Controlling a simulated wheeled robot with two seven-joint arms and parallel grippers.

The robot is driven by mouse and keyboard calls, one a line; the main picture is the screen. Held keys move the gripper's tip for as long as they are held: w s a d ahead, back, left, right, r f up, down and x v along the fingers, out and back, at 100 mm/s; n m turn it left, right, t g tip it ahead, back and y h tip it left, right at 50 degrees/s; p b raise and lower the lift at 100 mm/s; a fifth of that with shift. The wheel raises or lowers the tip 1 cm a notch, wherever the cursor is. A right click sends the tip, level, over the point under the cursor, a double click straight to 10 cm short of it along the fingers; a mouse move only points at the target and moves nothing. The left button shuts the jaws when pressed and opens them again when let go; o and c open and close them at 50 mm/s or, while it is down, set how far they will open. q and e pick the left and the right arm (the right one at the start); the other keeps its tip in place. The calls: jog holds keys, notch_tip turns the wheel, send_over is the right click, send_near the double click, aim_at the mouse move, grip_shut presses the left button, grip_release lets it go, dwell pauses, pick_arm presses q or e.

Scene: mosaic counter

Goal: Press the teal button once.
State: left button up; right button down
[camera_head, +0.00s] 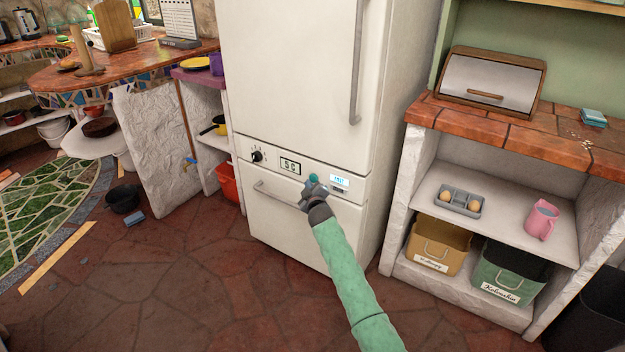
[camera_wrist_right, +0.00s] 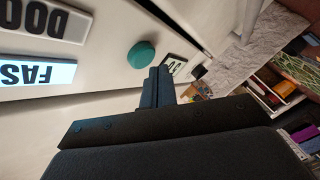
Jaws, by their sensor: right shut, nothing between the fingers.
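The teal button (camera_head: 313,177) is a small round knob on the panel between the fridge's upper door and lower drawer. My right gripper (camera_head: 309,190) is just below the button in the head view. Its fingers (camera_wrist_right: 160,78) are shut together with nothing between them. Whether they touch the panel I cannot tell. A lit label (camera_wrist_right: 38,72) reading "FAS" and a "DOO" label (camera_wrist_right: 48,20) sit beside the button. My left gripper is not in view.
The white fridge (camera_head: 290,70) has a black dial (camera_head: 257,156), a "5 C" display (camera_head: 290,166) and a drawer handle (camera_head: 275,195) near my gripper. A shelf unit (camera_head: 490,190) stands to the right. The stone floor (camera_head: 190,290) in front is mostly clear.

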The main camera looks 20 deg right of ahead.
jog(key=shift+s+a, duration=0.1)
jog(key=shift+s+a+p, duration=0.35)
jog(key=shift+s+a, duration=0.4)
jog(key=shift+a, duration=0.2)
jog(key=shift+s+a+p, duration=0.3)
jog(key=shift+s+a, duration=0.4)
jog(key=shift+a, duration=0.25)
